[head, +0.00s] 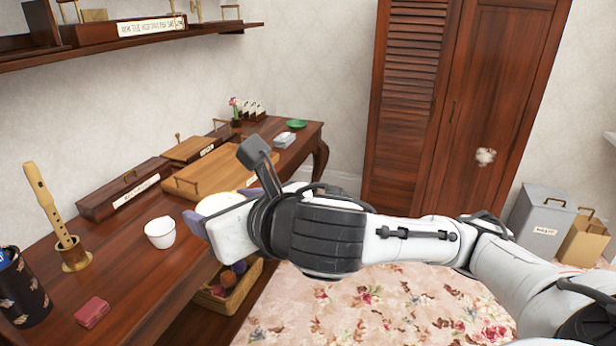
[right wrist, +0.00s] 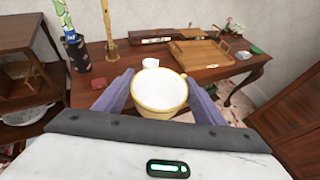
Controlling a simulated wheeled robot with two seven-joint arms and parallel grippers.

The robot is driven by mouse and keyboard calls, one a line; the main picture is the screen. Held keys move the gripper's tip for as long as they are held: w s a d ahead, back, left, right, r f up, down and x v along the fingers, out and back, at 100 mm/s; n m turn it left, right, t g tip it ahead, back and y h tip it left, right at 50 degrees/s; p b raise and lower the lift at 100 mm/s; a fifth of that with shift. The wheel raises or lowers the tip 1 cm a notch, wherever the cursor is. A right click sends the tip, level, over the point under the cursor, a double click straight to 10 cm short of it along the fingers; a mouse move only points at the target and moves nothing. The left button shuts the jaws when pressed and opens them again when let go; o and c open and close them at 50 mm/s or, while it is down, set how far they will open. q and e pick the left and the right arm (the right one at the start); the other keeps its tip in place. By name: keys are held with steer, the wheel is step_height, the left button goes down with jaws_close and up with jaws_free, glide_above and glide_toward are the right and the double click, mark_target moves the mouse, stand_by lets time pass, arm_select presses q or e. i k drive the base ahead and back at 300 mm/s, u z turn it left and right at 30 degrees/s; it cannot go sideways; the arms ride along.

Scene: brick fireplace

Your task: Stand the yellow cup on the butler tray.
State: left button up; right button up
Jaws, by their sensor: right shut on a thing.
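The yellow cup (right wrist: 160,92) is upright between the two purple fingers of my right gripper (right wrist: 158,95), seen from above with a pale inside that looks empty. In the head view my right gripper (head: 225,203) hides most of the cup, and only a pale yellow strip shows. The gripper is shut on the cup, near the front edge of the desk. The butler tray (head: 218,172) is light wood with handles and lies on the desk beyond the gripper; it also shows in the right wrist view (right wrist: 203,55). Its visible surface is bare. My left gripper is not in view.
A white cup (head: 160,233) stands on the desk left of my gripper. Wooden boxes (head: 125,190), a recorder on a stand (head: 50,205), a dark pen pot (head: 22,290) and a red box (head: 92,312) are around it. A basket (head: 228,297) sits below the desk.

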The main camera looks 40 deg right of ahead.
mark_target(226, 171)
steer(key=z, duration=0.6)
steer(key=k, duration=0.8)
steer(key=z, duration=1.25)
steer(key=i, duration=1.5)
steer(key=u, duration=0.85)
steer(key=i, duration=0.9)
steer(key=u, duration=1.25)
steer(key=i, duration=0.65)
